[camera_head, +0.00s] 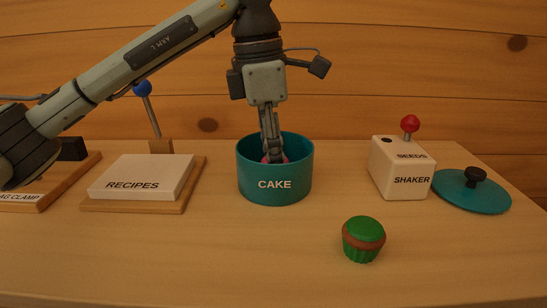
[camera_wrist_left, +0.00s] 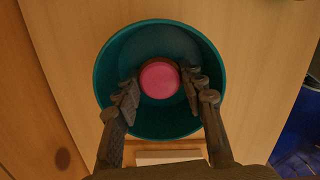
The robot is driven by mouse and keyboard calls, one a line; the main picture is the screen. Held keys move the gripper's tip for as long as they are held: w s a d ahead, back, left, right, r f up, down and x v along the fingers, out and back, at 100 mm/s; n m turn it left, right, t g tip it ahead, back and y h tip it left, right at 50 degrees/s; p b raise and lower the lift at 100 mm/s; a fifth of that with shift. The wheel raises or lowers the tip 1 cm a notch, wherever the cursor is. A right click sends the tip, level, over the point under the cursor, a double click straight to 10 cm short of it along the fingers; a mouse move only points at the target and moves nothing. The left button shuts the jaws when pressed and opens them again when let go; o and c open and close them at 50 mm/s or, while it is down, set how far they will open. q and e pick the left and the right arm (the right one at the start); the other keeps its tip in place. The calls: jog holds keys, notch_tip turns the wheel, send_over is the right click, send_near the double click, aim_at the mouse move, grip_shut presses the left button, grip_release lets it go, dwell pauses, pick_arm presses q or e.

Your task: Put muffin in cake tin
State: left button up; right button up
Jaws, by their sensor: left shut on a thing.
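The teal cake tin (camera_head: 256,184) stands open on the table, marked CAKE; the left wrist view looks down into it (camera_wrist_left: 160,128). My left gripper (camera_head: 270,155) points straight down into the tin. Its fingers (camera_wrist_left: 159,88) are shut on a pink-topped muffin (camera_wrist_left: 158,79) inside the tin's rim. Only a sliver of that muffin shows in the head view; whether it touches the tin's floor is hidden. A second muffin, green with a brown band (camera_head: 363,239), stands upright on the table, in front and to the right of the tin. My right gripper is not in view.
A white seeds shaker (camera_head: 397,174) with a red knob stands right of the tin, beside a teal lid (camera_head: 474,192). A RECIPES block (camera_head: 143,180) on a wooden stand is to the left. The table's front middle is clear around the green muffin.

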aim_at(264, 160)
pick_arm(q)
jog(key=shift+f, duration=0.15)
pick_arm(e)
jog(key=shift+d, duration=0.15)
pick_arm(q)
jog(key=o, duration=0.7)
jog(key=shift+o, duration=0.8)
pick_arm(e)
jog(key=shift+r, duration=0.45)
pick_arm(q)
notch_tip(264, 160, up, 2)
jog(key=shift+a+r, duration=0.1)
jog(key=shift+r, duration=0.15)
notch_tip(264, 160, up, 10)
jog(key=a, duration=0.1)
jog(key=shift+f+p, duration=0.15)
jog(key=shift+p, duration=0.2)
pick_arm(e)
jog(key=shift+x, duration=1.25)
